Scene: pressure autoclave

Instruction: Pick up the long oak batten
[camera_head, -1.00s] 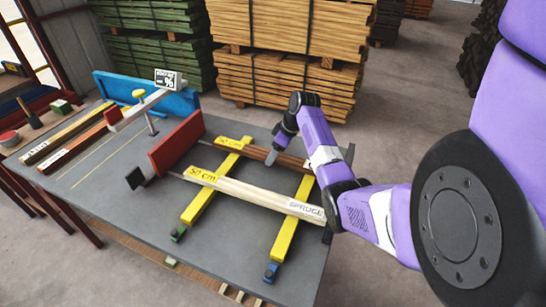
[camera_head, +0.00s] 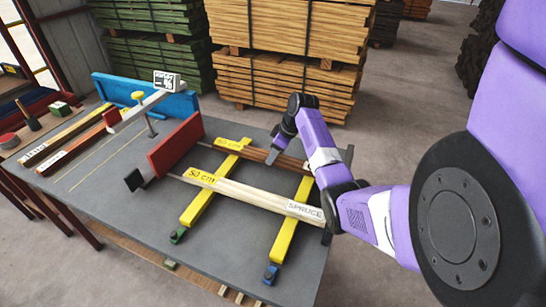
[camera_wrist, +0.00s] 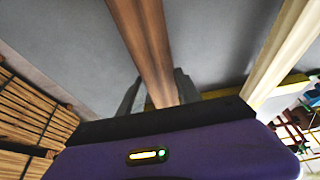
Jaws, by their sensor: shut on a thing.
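A long brown batten (camera_head: 252,152) lies across two yellow supports at the back of the grey table, with a yellow 50 cm label at its left end. The lettering on its right end is hidden behind my arm. In the wrist view the brown batten (camera_wrist: 146,45) runs between the two grey fingers of my gripper (camera_wrist: 158,92), which is shut on it. In the head view my gripper (camera_head: 273,154) is at the batten's middle. A pale batten (camera_head: 250,193) marked SPRUCE and 50 cm lies parallel in front; it also shows in the wrist view (camera_wrist: 285,50).
A red upright board (camera_head: 176,144) stands by the battens' left ends. A blue board (camera_head: 150,95) and a white beam with a display (camera_head: 166,82) stand further left, near two more battens. Timber stacks (camera_head: 290,80) stand behind the table.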

